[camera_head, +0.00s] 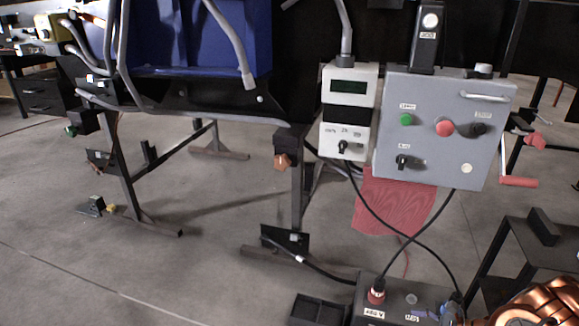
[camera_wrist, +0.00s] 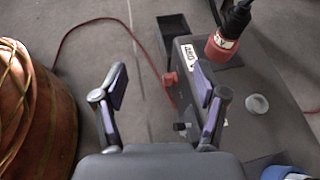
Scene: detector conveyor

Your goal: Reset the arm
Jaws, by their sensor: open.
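My gripper (camera_wrist: 162,84) shows in the wrist view with its two fingers spread apart and nothing between them. It hangs above a dark grey power box (camera_wrist: 225,125) that has a red-collared plug (camera_wrist: 222,45) and a white round knob (camera_wrist: 257,104) on top. The gripper appears apart from the box. The gripper cannot be made out in the head view. There the power box (camera_head: 400,297) stands at the bottom, with cables running up from it.
A grey control panel (camera_head: 445,125) with buttons and a red-handled crank (camera_head: 518,182) stands at the right. A white meter box (camera_head: 348,110) is beside it. A blue bin (camera_head: 215,40) is on the conveyor frame. A copper-coloured ribbed object (camera_wrist: 35,110) is left of my gripper.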

